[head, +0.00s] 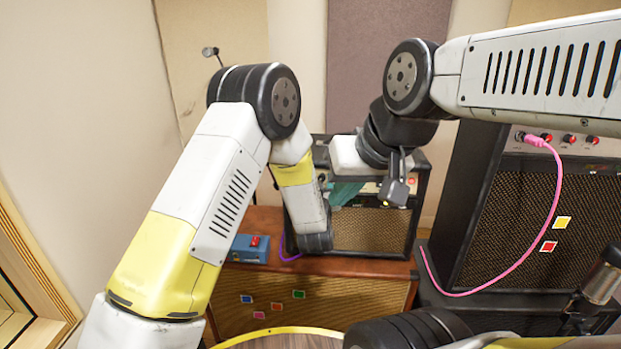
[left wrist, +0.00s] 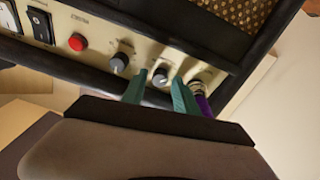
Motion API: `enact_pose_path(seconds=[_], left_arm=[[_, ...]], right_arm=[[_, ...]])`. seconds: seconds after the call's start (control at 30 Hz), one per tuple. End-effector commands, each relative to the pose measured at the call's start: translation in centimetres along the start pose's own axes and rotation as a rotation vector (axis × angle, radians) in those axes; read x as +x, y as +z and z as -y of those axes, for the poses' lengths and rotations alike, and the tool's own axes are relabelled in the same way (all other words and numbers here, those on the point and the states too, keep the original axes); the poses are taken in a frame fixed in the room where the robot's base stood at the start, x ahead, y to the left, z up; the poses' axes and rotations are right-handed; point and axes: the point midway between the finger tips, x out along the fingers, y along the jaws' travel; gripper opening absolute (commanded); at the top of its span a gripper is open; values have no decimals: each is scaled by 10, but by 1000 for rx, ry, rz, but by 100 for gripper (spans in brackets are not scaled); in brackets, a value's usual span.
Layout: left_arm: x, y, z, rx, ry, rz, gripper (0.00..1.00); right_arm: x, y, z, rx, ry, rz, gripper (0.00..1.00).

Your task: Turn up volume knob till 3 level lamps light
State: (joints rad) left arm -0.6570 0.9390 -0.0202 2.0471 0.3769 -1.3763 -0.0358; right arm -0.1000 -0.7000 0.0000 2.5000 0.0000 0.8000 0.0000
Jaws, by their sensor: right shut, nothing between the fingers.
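The amp's cream panel (left wrist: 98,30) fills the upper left wrist view, with a dark volume-type knob (left wrist: 161,77) and a second knob (left wrist: 119,63) beside it. I cannot read which is the volume knob. My left gripper (head: 345,192) is at the amp's panel in the head view. In the left wrist view its teal fingers (left wrist: 159,88) are apart, one on each side of the first knob, with small gaps showing. A red lamp (left wrist: 78,42) is on the panel; I cannot make out level lamps. My right gripper (head: 583,310) is low at the right, dark and partly hidden.
A purple plug (left wrist: 202,100) sits close to the right finger. The amp (head: 370,231) stands on a wooden cabinet (head: 340,267) with a blue pedal (head: 249,249). A larger amp (head: 510,222) with a pink cable (head: 553,205) stands at the right.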

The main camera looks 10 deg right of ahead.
Motion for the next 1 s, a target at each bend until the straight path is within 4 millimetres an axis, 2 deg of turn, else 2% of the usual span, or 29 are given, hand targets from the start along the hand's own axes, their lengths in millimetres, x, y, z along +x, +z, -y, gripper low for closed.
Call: enact_pose_path(seconds=[0.03,0.13,0.17,0.57,1.0], left_arm=[[0,0,0,0,0,0,23],[0,0,0,0,0,0,4],[0,0,0,0,0,0,0],[0,0,0,45,10,2,0],[-1,-1,1,353,73,11,0]], right_arm=[[0,0,0,0,0,0,0],[0,0,0,0,0,0,0],[0,0,0,0,0,0,0],[0,0,0,0,0,0,0],[0,0,0,0,0,0,0]])
